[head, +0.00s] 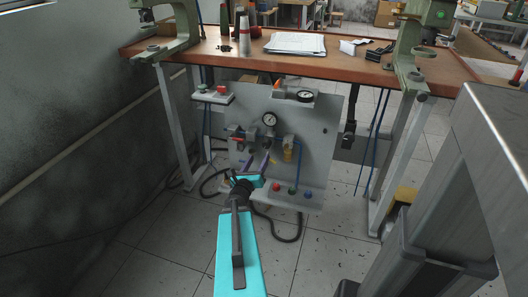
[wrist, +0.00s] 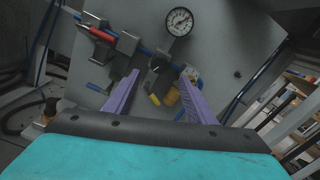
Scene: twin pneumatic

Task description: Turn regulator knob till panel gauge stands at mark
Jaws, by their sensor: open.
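The panel gauge (head: 270,120), round and white-faced with a dark rim, is on the upright grey panel (head: 318,150). It also shows in the wrist view (wrist: 180,21); its needle and mark are too small to read surely. Below it is a dark regulator body with a knob (wrist: 160,62), partly in shadow. My gripper (wrist: 158,76) is open, its two purple fingers pointing at the panel on either side of the regulator area, with nothing held. In the head view my gripper (head: 258,160) is just below the gauge. I cannot tell whether a finger touches the knob.
A red-handled valve (head: 237,137) is left of the regulator, and an amber bowl (head: 288,150) is to its right. A workbench (head: 260,60) overhangs the panel.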

